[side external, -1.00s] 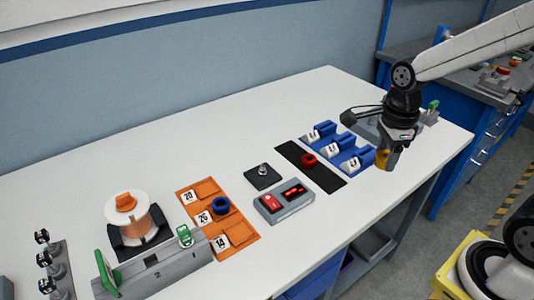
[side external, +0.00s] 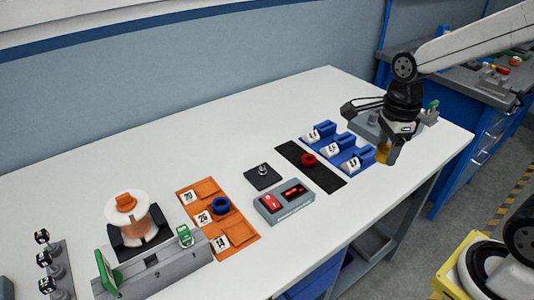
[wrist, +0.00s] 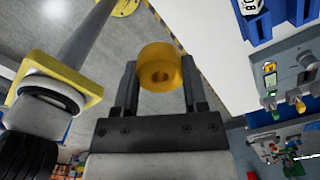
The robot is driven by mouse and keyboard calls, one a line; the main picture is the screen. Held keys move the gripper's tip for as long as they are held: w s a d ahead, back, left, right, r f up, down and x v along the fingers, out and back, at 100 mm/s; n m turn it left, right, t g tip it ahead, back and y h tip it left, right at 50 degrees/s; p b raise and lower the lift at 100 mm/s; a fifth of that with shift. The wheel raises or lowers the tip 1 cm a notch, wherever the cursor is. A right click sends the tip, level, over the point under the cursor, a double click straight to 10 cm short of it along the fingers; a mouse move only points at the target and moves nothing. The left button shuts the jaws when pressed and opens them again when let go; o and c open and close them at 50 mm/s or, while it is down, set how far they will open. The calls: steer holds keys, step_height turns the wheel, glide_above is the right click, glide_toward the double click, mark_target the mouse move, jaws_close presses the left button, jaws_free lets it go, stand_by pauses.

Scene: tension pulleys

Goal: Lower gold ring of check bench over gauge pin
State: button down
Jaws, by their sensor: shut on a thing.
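My gripper (side external: 387,158) is shut on a gold ring (side external: 383,151) and holds it in the air near the table's right front edge, to the right of the blue holders. In the wrist view the gold ring (wrist: 160,66) sits between the two fingers, with its hole facing the camera. A small silver pin (side external: 263,170) stands upright on a black square plate (side external: 261,179) near the middle of the table. It looks like the gauge pin, and nothing is on it. The ring is well apart from it, to the right.
A grey box with a red display (side external: 284,201) stands just in front of the pin plate. A red ring (side external: 308,160) lies on a black strip beside the blue holders (side external: 338,146). A blue ring (side external: 221,205) sits on an orange tray (side external: 240,235). The back of the white table is clear.

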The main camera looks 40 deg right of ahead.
steer(key=shift+w+a, duration=0.15)
steer(key=shift+w, duration=0.5)
steer(key=shift+w+a+f, duration=1.1)
steer(key=shift+w+a, duration=1.05)
steer(key=shift+w, duration=1.95)
steer(key=shift+w+a+f, duration=1.15)
steer(key=shift+w+a, duration=0.95)
steer(key=shift+w, duration=1.95)
steer(key=shift+w+a+f, duration=1.1)
steer(key=shift+w+a, duration=1.05)
steer(key=shift+w, duration=1.95)
steer(key=shift+f, duration=0.15)
steer(key=shift+f, duration=2.3)
steer(key=shift+f, duration=1.7)
steer(key=shift+c, duration=0.2)
jaws_free()
steer(key=shift+o, duration=0.2)
